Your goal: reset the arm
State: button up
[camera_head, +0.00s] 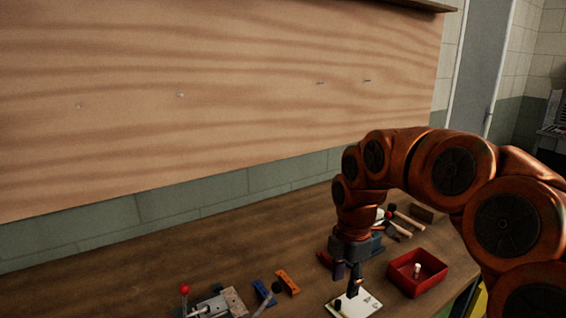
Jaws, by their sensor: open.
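My orange arm reaches in from the right and bends down over the workbench. My gripper (347,284) points downward at the arm's end, its dark fingers apart. It hangs over a white card or plate (364,305) on the bench. I see nothing held between the fingers. Whether the fingertips touch the white plate or hover above it, I cannot tell.
The wooden workbench (130,270) holds a red tray (434,268) with a small white item, right of my gripper. A vise-like tool (215,303), a blue piece (264,291) and an orange piece (288,282) lie left. Hammers (408,218) lie behind. A wooden board (220,100) covers the wall.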

jog(key=s+d+f+m, duration=0.2)
jog(key=s+m, duration=0.9)
jog(key=s, duration=0.4)
jog(key=s+d+f+m+g, duration=0.1)
jog(key=s+f+m, duration=0.1)
jog(key=s+m, duration=0.9)
jog(key=s, duration=0.3)
jog(key=shift+s+d+f+g, duration=0.3)
jog(key=shift+s+d+f, duration=0.05)
jog(key=shift+s+d, duration=0.05)
